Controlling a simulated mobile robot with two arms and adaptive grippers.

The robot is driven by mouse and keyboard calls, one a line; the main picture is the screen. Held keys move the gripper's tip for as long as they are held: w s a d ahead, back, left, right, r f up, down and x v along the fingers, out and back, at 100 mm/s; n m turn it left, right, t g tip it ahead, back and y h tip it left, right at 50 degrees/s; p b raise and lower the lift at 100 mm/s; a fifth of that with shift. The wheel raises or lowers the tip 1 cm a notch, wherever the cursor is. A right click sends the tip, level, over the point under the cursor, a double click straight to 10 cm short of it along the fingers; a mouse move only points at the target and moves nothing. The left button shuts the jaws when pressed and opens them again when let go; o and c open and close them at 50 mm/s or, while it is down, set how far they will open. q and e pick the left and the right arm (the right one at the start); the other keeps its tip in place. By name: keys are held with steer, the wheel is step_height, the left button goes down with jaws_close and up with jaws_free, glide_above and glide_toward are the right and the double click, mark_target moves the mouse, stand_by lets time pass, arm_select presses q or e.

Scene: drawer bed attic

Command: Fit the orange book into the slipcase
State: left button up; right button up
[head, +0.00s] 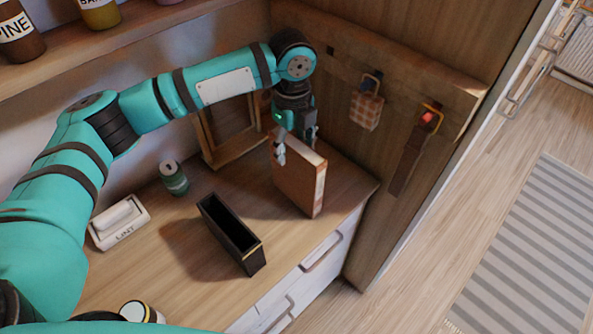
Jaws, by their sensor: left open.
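The orange-brown book (296,184) stands upright on the dresser top, toward its right end. The slipcase (222,238) is a narrow black box with a gold band near its front end. It stands in front and to the left of the book, its open, empty slot facing up. My left gripper (296,148) is open and points down at the book's top edge, with a finger showing on either side. I cannot tell whether the fingers touch the book. My right gripper is not in view.
A green can (173,178) and a white lint box (119,222) stand left of the slipcase. A wooden frame (228,143) leans behind the book. A jar (139,312) stands at the front. A wooden panel with hanging items closes the right side.

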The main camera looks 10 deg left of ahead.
mark_target(297, 174)
arm_select(q)
steer(key=f, duration=0.1)
steer(key=f+p, duration=0.1)
steer(key=f, duration=0.2)
steer(key=shift+w+d+f+p, duration=0.2)
steer(key=shift+d+f+p, duration=0.05)
steer(key=shift+d+p, duration=0.1)
steer(key=shift+f, duration=0.2)
jaws_close()
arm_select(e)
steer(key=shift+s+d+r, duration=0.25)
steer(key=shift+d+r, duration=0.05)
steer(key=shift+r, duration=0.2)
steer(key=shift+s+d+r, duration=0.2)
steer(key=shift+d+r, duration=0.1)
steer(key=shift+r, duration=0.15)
arm_select(q)
steer(key=shift+r, duration=0.1)
